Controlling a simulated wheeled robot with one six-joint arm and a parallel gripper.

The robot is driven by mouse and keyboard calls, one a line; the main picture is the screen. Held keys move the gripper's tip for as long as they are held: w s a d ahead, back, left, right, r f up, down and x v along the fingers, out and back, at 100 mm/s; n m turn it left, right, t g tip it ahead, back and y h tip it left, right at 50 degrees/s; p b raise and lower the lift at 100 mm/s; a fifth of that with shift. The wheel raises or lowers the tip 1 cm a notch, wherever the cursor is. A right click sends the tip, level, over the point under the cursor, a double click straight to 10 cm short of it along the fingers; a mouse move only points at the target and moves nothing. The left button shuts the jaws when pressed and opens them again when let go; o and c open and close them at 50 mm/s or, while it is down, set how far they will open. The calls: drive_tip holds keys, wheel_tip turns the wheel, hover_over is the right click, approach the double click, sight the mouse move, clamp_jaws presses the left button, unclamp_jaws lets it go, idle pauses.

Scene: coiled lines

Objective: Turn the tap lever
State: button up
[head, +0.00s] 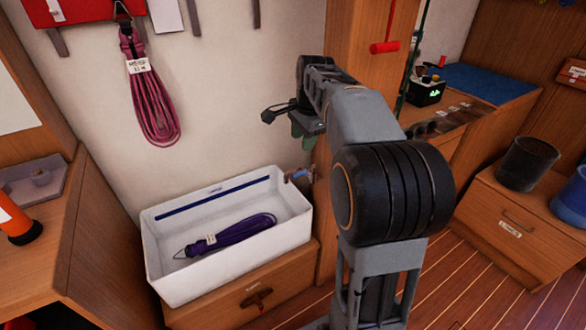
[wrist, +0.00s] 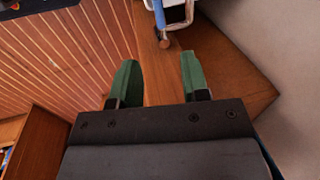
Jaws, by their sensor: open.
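The tap (head: 300,175) is on the wall at the right end of the white tub, small and partly blocked by my arm in the head view. Its blue lever (wrist: 159,14) shows at the top edge of the wrist view, beside a pale metal loop and a copper-coloured end. My gripper (wrist: 158,62) is open, its two green fingers apart with nothing between them. The tap lies beyond the fingertips, roughly in line with the gap. In the head view my gripper (head: 299,140) appears above the tap, mostly hidden by my wrist.
A white tub (head: 170,262) holding a purple coiled line (head: 233,234) stands on a wooden cabinet (head: 240,294). A maroon coiled line (head: 152,100) hangs on the wall. A wooden post (head: 352,40) stands near my arm. A red-handled cord (head: 385,46) hangs there.

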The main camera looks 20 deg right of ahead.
sight(299, 173)
drive_tip(key=f+b, duration=0.1)
drive_tip(key=f, duration=0.3)
drive_tip(key=w+f+b, duration=0.1)
drive_tip(key=f, duration=0.4)
drive_tip(key=w+f+b, duration=0.1)
drive_tip(key=f+b, duration=0.1)
drive_tip(key=f, duration=0.2)
drive_tip(key=shift+w+d+f, duration=0.1)
drive_tip(key=shift+w+f, duration=0.15)
drive_tip(key=shift+f, duration=0.05)
clamp_jaws()
